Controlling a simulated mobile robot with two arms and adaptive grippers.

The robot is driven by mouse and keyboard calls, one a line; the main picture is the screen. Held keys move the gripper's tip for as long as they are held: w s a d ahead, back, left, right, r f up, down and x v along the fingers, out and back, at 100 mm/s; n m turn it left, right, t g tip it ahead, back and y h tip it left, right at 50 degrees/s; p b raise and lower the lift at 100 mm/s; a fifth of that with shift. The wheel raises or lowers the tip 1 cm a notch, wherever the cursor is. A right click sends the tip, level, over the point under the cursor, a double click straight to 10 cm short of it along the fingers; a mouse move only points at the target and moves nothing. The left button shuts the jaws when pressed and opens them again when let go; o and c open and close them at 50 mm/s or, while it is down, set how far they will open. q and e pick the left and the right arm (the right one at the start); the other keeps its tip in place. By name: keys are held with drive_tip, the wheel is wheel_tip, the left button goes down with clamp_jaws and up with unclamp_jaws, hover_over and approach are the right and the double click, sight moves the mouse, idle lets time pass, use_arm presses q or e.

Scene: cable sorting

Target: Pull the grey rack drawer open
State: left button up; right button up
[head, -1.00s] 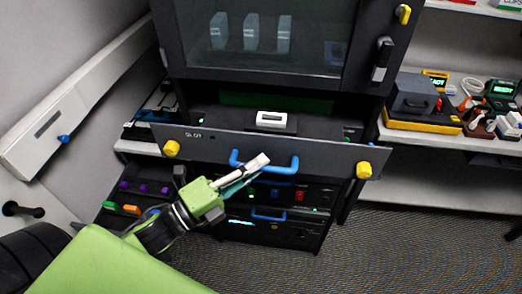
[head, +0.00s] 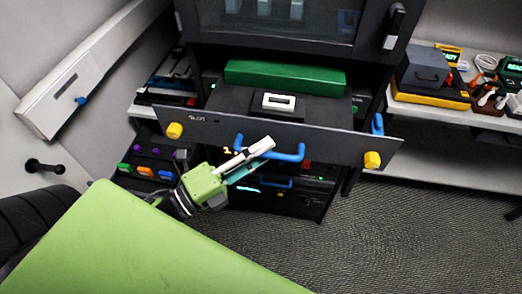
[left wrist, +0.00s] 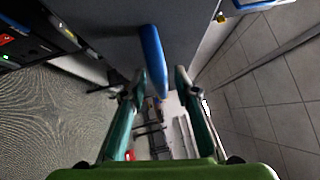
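The grey rack drawer (head: 300,138) has a wide front panel with a yellow knob near each end. It stands out from the dark rack. A blue bar handle (head: 289,154) is on its front and also shows in the left wrist view (left wrist: 153,55). My left gripper (head: 262,150) is at this handle, with a finger on either side of the bar. In the left wrist view the fingers (left wrist: 158,75) are close around the bar; exact contact is hard to see. My right gripper is in neither view.
A white-topped block (head: 287,103) sits on the drawer's dark top, with a green box (head: 285,75) behind it. Lower rack units sit beneath. A shelf (head: 430,112) with devices is at right. A white wall unit (head: 85,75) is at left. Carpet is clear at right.

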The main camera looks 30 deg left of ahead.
use_arm(q)
drive_tip(key=shift+s, duration=0.1)
drive_tip(key=v, duration=1.2)
idle(0.4)
drive_tip(key=w+a+f+n+g+y, duration=0.1)
drive_tip(key=a+f+n+y, duration=0.25)
drive_tip(key=f, duration=0.65)
drive_tip(key=w+a+f+n+y, duration=0.1)
drive_tip(key=a+f+n+y, duration=0.3)
drive_tip(key=f, duration=0.6)
drive_tip(key=s+a+f+n+g+y+b, duration=0.15)
drive_tip(key=f+n, duration=0.25)
drive_tip(key=f, duration=0.5)
drive_tip(key=s+f+n+g, duration=0.2)
drive_tip(key=f+n+g, duration=0.1)
drive_tip(key=f, duration=0.6)
drive_tip(key=s+d+f+n+g, duration=0.2)
drive_tip(key=s+d+f+g, duration=0.1)
drive_tip(key=s+f, duration=0.3)
drive_tip(key=s+d+f+n+g+b, duration=0.1)
drive_tip(key=s+d+f+n+g, duration=0.2)
drive_tip(key=s+f, duration=0.4)
drive_tip(key=s+d+f+n+g, duration=0.3)
drive_tip(key=s+f, duration=0.4)
drive_tip(key=f, duration=0.6)
drive_tip(key=shift+d+g+b, duration=0.3)
drive_tip(key=shift+g, duration=0.45)
